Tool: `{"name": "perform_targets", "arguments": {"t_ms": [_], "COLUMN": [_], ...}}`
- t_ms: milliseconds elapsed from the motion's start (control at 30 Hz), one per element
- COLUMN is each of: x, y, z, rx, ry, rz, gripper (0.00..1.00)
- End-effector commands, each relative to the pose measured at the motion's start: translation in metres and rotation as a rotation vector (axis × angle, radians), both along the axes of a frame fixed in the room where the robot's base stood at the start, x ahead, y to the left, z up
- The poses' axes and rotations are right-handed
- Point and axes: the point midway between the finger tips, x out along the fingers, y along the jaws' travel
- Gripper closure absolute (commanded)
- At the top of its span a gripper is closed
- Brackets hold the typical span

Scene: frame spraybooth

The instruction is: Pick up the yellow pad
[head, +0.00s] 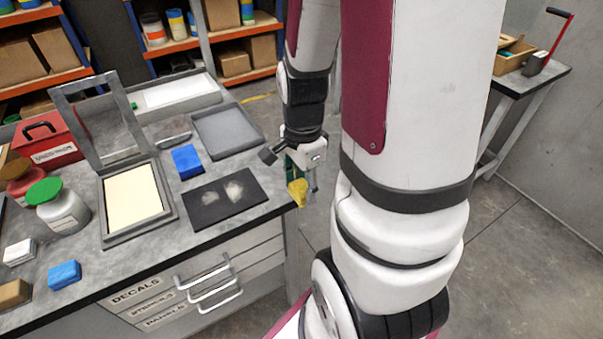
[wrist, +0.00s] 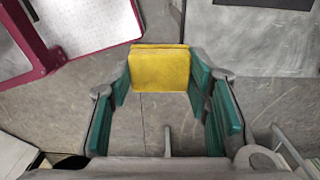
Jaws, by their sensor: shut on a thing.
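The yellow pad (wrist: 159,68) is held between the green-lined fingers of my gripper (wrist: 160,85) in the wrist view. It is a flat, squarish yellow block, gripped at its left and right edges, with the grey floor behind it. In the head view my gripper (head: 301,178) hangs just off the right end of the workbench. The yellow pad (head: 297,192) shows at its fingertips, near the bench's corner. I cannot tell whether the pad touches the bench edge.
The workbench (head: 150,252) carries a black mat (head: 215,212) with pale smudges, a blue block (head: 187,161), another blue block (head: 64,275), a grey tray (head: 228,130) and a hinged frame (head: 107,120). Open floor lies right of the bench. A side table (head: 530,85) stands at right.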

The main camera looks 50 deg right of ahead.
Motion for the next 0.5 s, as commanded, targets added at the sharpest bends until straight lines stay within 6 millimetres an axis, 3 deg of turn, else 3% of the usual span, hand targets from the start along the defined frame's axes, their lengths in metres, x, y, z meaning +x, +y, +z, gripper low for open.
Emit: {"name": "perform_targets", "arguments": {"t_ms": [200,500], "x": [-0.021,-0.034], "y": [0.005,0.009], "z": [0.007,0.007], "rx": [0.000,0.002], "ry": [0.005,0.002], "rz": [0.001,0.001], "gripper": [0.78,0.78]}}
